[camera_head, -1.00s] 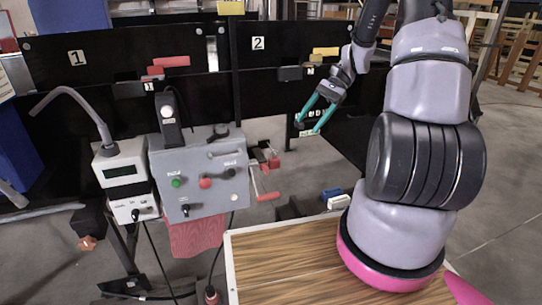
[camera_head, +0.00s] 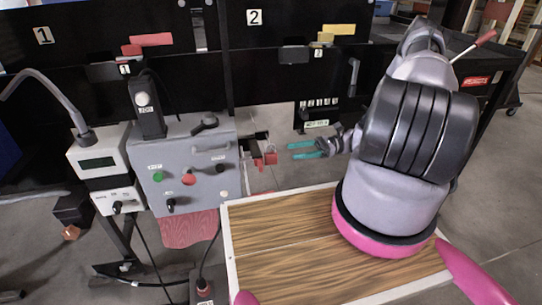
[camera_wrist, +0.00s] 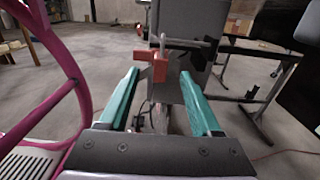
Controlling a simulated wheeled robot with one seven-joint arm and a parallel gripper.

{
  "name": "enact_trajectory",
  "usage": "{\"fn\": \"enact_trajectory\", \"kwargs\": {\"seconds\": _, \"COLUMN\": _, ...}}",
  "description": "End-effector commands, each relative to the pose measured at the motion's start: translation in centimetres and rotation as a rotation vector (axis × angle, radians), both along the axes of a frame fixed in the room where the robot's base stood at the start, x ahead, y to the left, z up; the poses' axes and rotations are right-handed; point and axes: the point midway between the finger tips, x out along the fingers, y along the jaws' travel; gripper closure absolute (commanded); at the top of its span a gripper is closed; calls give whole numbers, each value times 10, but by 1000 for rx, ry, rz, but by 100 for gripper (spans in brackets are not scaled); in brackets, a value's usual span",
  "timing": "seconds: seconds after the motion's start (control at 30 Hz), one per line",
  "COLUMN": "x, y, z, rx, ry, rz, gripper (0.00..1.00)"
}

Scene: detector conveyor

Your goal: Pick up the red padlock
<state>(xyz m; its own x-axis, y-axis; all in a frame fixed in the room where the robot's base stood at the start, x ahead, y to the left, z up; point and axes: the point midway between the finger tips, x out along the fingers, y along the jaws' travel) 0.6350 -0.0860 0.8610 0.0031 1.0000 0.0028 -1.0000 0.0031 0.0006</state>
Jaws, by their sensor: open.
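The red padlock (camera_wrist: 159,68) shows in the wrist view, hanging at the side of the grey control box (camera_head: 180,175). It lies ahead of my gripper (camera_wrist: 160,75), roughly between the two teal fingers as seen there. In the head view the red padlock (camera_head: 270,158) is a small red shape just right of the box. My gripper (camera_head: 291,151) is open and empty there, its fingers pointing left toward the padlock, with a small gap between. Nothing is held. Fine detail of the shackle is too small to tell.
A wood-topped table (camera_head: 285,215) with a pale rim is in front, below my arm. A meter with a bent pipe (camera_head: 98,163) stands left of the box. Black panels (camera_head: 290,75) stand behind. A dark cart (camera_head: 470,75) is at the right.

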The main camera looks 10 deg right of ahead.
Motion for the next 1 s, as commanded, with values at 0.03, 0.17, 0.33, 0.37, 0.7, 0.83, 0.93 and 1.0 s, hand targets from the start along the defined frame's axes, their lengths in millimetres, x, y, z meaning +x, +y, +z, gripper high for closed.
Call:
{"fn": "enact_trajectory", "kwargs": {"seconds": 0.03, "x": -1, "y": 10, "z": 1, "rx": 2, "ry": 1, "rz": 5, "gripper": 35}}
{"fn": "enact_trajectory", "kwargs": {"seconds": 0.17, "x": -1, "y": 29, "z": 1, "rx": 0, "ry": 1, "rz": 3, "gripper": 35}}
{"fn": "enact_trajectory", "kwargs": {"seconds": 0.33, "x": 0, "y": 41, "z": 1, "rx": -1, "ry": 0, "rz": 3, "gripper": 35}}
{"fn": "enact_trajectory", "kwargs": {"seconds": 0.37, "x": 0, "y": 44, "z": 1, "rx": -1, "ry": 0, "rz": 4, "gripper": 35}}
{"fn": "enact_trajectory", "kwargs": {"seconds": 0.7, "x": 3, "y": 88, "z": 1, "rx": -2, "ry": -2, "rz": 4, "gripper": 35}}
{"fn": "enact_trajectory", "kwargs": {"seconds": 0.83, "x": 3, "y": 91, "z": 1, "rx": -3, "ry": -1, "rz": 2, "gripper": 35}}
{"fn": "enact_trajectory", "kwargs": {"seconds": 0.93, "x": 3, "y": 91, "z": 1, "rx": -3, "ry": -1, "rz": 2, "gripper": 35}}
{"fn": "enact_trajectory", "kwargs": {"seconds": 1.0, "x": 3, "y": 91, "z": 1, "rx": -3, "ry": -1, "rz": 2, "gripper": 46}}
